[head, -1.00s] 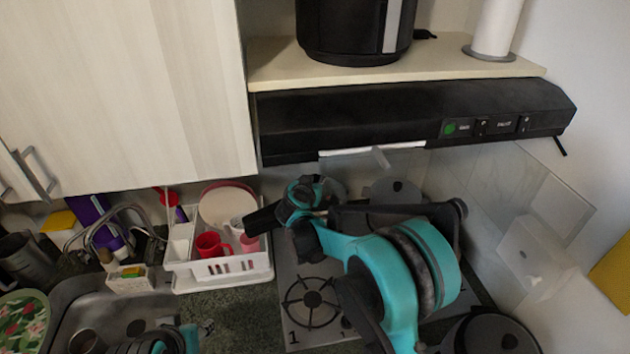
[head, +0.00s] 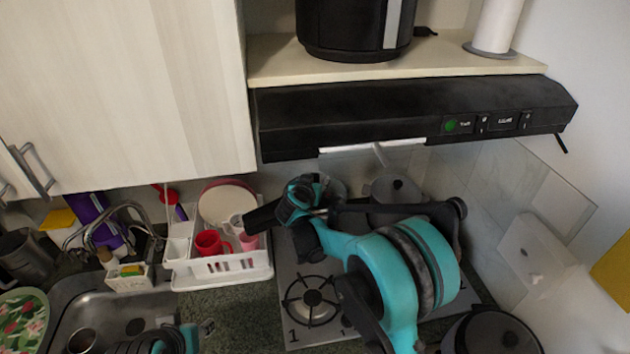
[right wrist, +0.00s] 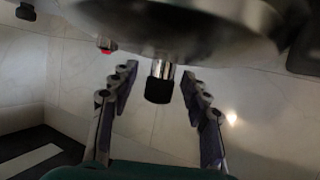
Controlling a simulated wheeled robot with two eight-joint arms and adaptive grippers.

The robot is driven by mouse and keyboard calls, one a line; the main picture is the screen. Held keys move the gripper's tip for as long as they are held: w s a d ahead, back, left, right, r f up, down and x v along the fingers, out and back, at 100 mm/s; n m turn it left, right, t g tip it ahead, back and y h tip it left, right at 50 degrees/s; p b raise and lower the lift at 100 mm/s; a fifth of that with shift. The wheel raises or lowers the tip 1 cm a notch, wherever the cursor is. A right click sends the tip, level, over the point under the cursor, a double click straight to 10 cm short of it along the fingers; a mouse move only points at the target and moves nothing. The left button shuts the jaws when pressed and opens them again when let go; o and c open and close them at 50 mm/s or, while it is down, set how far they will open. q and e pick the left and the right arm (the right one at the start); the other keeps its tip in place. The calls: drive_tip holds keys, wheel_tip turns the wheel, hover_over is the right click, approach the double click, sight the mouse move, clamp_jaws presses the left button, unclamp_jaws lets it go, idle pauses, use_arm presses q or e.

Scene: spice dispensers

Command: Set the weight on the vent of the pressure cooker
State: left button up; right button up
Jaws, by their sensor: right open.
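In the right wrist view, a rounded metal body (right wrist: 180,22), apparently the pressure cooker, fills the top of the picture. A short metal cylinder with a black cap (right wrist: 159,88), apparently the weight, projects from it. Whether it is seated on the vent I cannot tell. My right gripper (right wrist: 160,90) is open, its fingers on either side of the cap with gaps. In the head view my right gripper (head: 318,192) is over the back left of the stove, and the cooker is mostly hidden there. Part of my left gripper (head: 165,342) shows at the bottom edge; its fingers are unclear.
A lidded grey pot (head: 396,187) stands at the back of the stove (head: 290,330), and a dark lidded pot (head: 490,332) at front right. The range hood (head: 350,125) hangs above. A white dish rack (head: 225,272) and the sink (head: 100,310) are to the left.

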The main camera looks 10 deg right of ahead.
drive_tip(key=v, duration=1.2)
wheel_tip(320, 180, up, 10)
drive_tip(key=s+n+t+y+b, duration=0.2)
drive_tip(key=t+y+b, duration=0.2)
drive_tip(key=t, duration=0.2)
drive_tip(key=s+a+f+n+y+b, duration=0.1)
drive_tip(key=s+a+n+y+b, duration=0.25)
drive_tip(key=s+y, duration=0.2)
drive_tip(key=s+d+f+g+h+b, duration=0.1)
drive_tip(key=s+d+f+g, duration=0.2)
drive_tip(key=s+f, duration=0.4)
drive_tip(key=s+d+f+g+h+b, duration=0.1)
drive_tip(key=s+d+f+g, duration=0.3)
drive_tip(key=s+f, duration=0.4)
drive_tip(key=s+d+f+g+h+b, duration=0.2)
drive_tip(key=s+f, duration=0.5)
drive_tip(key=f, duration=0.4)
drive_tip(key=shift+s+d+f+m+g, duration=0.35)
drive_tip(key=shift+d+g, duration=0.45)
drive_tip(key=shift+g, duration=0.3)
